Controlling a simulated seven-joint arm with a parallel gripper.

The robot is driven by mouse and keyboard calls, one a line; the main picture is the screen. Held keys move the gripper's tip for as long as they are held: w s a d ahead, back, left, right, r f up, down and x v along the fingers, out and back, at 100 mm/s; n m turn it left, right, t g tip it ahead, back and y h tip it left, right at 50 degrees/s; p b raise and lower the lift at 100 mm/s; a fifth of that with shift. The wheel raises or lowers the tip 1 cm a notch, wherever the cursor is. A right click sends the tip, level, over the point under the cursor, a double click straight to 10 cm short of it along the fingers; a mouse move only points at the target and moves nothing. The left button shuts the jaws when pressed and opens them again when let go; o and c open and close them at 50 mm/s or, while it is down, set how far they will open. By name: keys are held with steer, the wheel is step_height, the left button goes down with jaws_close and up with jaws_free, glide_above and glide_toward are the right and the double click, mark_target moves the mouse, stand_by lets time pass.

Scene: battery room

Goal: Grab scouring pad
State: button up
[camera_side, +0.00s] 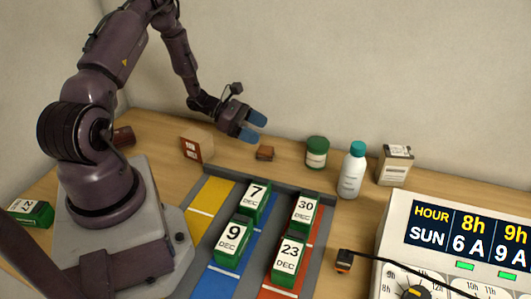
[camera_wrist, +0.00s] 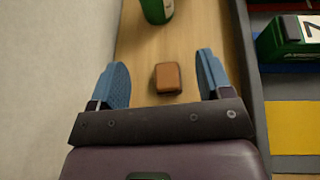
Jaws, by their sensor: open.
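A small brown block that looks like the scouring pad (camera_side: 265,152) lies on the wooden table near the back wall. In the wrist view the pad (camera_wrist: 168,78) sits between the blue fingers, a little nearer the right one, with gaps on both sides. My gripper (camera_side: 253,127) is open and empty, up and to the left of the pad in the side view. The wrist view also shows my gripper (camera_wrist: 162,62) with both fingers spread. Nothing hides the pad.
A green jar (camera_side: 317,153), a white bottle (camera_side: 352,172) and a white box (camera_side: 395,165) stand to the right. A brown and white box (camera_side: 197,148) stands left. In front is a grey-edged rack (camera_side: 262,178) with several green dated batteries. The wall is close behind.

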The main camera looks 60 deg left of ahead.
mark_target(270, 149)
step_height(270, 149, down, 4)
steer(key=shift+f, duration=0.2)
steer(key=x, duration=0.5)
steer(key=shift+d+f, duration=0.1)
steer(key=c, duration=1)
